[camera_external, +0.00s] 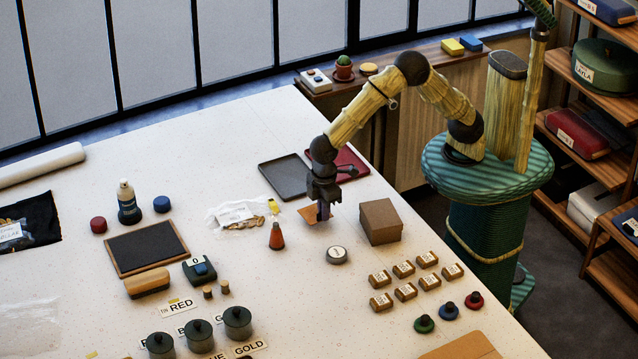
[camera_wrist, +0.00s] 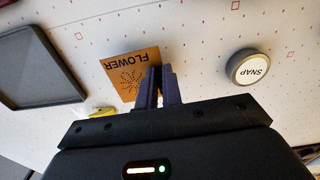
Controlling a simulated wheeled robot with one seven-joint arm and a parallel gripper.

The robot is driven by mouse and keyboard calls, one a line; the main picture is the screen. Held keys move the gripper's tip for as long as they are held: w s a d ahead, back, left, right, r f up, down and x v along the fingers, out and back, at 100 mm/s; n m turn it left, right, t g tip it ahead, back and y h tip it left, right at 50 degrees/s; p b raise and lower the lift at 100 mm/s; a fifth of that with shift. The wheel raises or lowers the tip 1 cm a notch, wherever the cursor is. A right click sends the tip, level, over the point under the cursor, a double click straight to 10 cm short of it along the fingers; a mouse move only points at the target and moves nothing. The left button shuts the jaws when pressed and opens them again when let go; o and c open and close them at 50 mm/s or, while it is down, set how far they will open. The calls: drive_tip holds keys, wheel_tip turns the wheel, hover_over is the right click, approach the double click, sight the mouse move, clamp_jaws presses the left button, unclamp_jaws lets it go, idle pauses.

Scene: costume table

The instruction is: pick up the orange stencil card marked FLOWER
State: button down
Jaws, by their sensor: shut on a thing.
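The orange stencil card (camera_wrist: 130,66) marked FLOWER shows in the wrist view, its word upside down and a dotted flower pattern below it. In the external view the card (camera_external: 307,214) is a small orange patch at my gripper's fingertips. My gripper (camera_wrist: 157,85) is shut on the card's edge, with its two purple fingers close together. In the external view my gripper (camera_external: 323,212) points down at the table. The card is at or very near the tabletop; I cannot tell whether it is lifted clear. The fingers hide part of its edge.
A round tin marked SNAP (camera_wrist: 249,67) stands right of the card. A dark tray (camera_external: 285,177) and a red tray (camera_external: 343,164) lie behind my gripper. A brown box (camera_external: 381,221) stands to the right, and an orange-red cone bottle (camera_external: 277,236) to the left.

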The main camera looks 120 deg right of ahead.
wheel_tip(320, 180, up, 7)
drive_tip(key=shift+r, duration=0.15)
idle(0.7)
